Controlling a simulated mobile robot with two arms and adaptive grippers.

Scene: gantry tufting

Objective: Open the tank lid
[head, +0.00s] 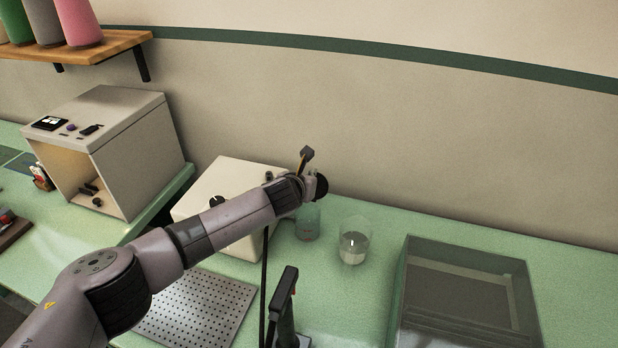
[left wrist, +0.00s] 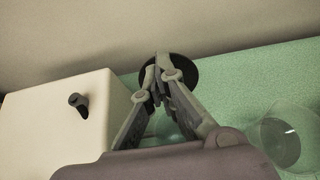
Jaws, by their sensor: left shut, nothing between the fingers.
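My left gripper (left wrist: 160,75) is shut and empty; its fingertips overlap a round black disc (left wrist: 184,69) in the left wrist view. I cannot tell whether they touch it. The black disc also shows in the head view (head: 321,187) just beyond my gripper (head: 311,186), above a greenish glass vessel (head: 308,224). I cannot tell whether the disc is a lid. To the left stands a white box (head: 232,177) with a black knob (left wrist: 78,103), partly hidden by my arm. No part is plainly recognisable as an open tank lid. My right gripper is not in view.
A clear glass beaker (head: 354,243) stands right of the greenish vessel. A large dark-rimmed transparent box (head: 470,245) is at the right. A perforated metal plate (head: 200,306) and a black upright tool (head: 287,305) are in front. The wall (head: 450,140) is close behind.

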